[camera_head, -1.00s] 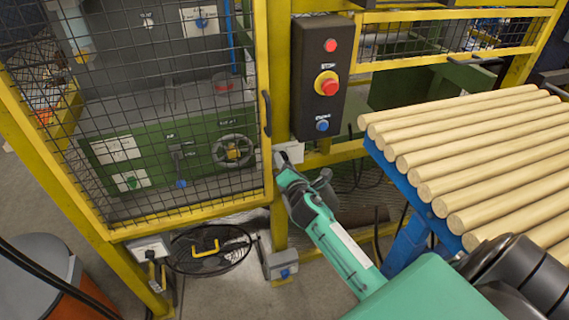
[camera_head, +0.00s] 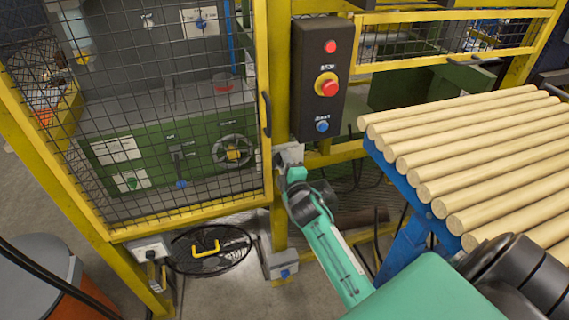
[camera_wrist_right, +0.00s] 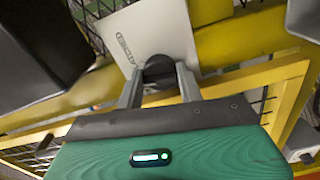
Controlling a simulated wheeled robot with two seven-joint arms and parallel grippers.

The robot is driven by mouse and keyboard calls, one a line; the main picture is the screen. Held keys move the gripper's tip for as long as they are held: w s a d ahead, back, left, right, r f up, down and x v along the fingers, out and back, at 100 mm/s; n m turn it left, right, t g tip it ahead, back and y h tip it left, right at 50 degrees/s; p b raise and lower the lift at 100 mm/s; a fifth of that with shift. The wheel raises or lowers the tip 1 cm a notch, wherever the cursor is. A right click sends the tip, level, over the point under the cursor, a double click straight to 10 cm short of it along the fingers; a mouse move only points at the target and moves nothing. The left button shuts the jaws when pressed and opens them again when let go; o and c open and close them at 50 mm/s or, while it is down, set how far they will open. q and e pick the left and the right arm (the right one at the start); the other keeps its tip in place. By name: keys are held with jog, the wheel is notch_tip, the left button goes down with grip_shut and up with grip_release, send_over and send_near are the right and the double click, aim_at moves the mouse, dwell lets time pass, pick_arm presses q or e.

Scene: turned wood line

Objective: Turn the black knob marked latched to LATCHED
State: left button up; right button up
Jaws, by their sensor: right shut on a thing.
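The black knob (camera_wrist_right: 158,68) sits on a light grey plate (camera_wrist_right: 165,30) fixed to the yellow post. My right gripper (camera_wrist_right: 159,80) is shut on the knob, with one finger on each side of it. My left gripper is not in view.
The control box (camera_head: 321,75) with red and blue buttons hangs just above my right gripper. A yellow mesh guard door (camera_head: 268,120) stands to the left. Turned wood rods (camera_head: 470,150) lie on a blue-framed rack to the right.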

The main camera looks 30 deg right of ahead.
pick_arm(q)
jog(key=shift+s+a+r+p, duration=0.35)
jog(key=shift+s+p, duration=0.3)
jog(key=shift+p, duration=0.05)
pick_arm(e)
jog(key=m, duration=0.7)
jog(key=shift+f, duration=0.1)
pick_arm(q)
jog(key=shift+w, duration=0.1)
pick_arm(e)
jog(key=o, duration=0.7)
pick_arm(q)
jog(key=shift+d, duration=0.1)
pick_arm(e)
jog(key=shift+s, duration=0.1)
